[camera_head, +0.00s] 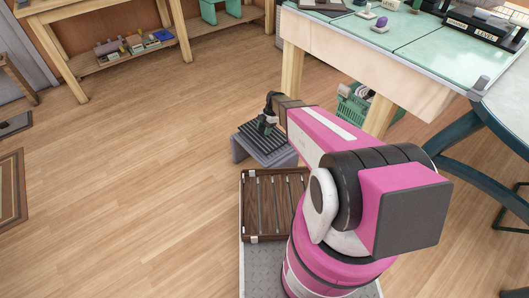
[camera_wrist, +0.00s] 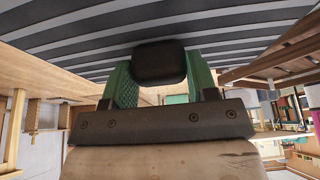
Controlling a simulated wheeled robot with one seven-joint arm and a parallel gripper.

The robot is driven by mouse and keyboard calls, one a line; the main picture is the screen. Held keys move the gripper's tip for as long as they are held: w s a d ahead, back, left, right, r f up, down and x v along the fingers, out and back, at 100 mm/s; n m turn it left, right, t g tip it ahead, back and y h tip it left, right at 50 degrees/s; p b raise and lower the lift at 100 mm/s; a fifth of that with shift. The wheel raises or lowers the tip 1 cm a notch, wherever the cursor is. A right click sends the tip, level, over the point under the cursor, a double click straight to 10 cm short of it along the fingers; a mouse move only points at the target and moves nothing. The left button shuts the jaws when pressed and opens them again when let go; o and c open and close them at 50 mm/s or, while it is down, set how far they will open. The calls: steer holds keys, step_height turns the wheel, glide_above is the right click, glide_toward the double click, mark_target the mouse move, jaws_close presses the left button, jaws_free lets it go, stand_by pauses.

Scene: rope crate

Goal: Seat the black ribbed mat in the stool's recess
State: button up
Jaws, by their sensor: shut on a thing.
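The black ribbed mat (camera_head: 266,149) lies over the grey stool (camera_head: 238,151), covering most of its top. I cannot tell whether it sits in the recess or just above it; the recess is hidden. My gripper (camera_head: 267,122) is at the mat's far side. In the wrist view, the green fingers of my gripper (camera_wrist: 161,75) are shut on a dark rounded block (camera_wrist: 159,62), which seems to be the mat's grip. The mat's ribbed face (camera_wrist: 230,25) fills the top of that view.
A wooden slatted crate (camera_head: 246,205) stands on a grey metal plate just in front of the stool. A green-topped table (camera_head: 345,40) rises behind and to the right, with a green basket (camera_head: 352,108) beneath. Open floor (camera_head: 130,190) lies to the left.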

steer(key=shift+f, duration=0.1)
steer(key=shift+f, duration=1.6)
steer(key=shift+f, duration=0.65)
stand_by(0.8)
steer(key=o, duration=1.2)
steer(key=v, duration=1)
steer(key=shift+w+d+r, duration=0.1)
steer(key=shift+w+r, duration=0.05)
steer(key=shift+r, duration=0.2)
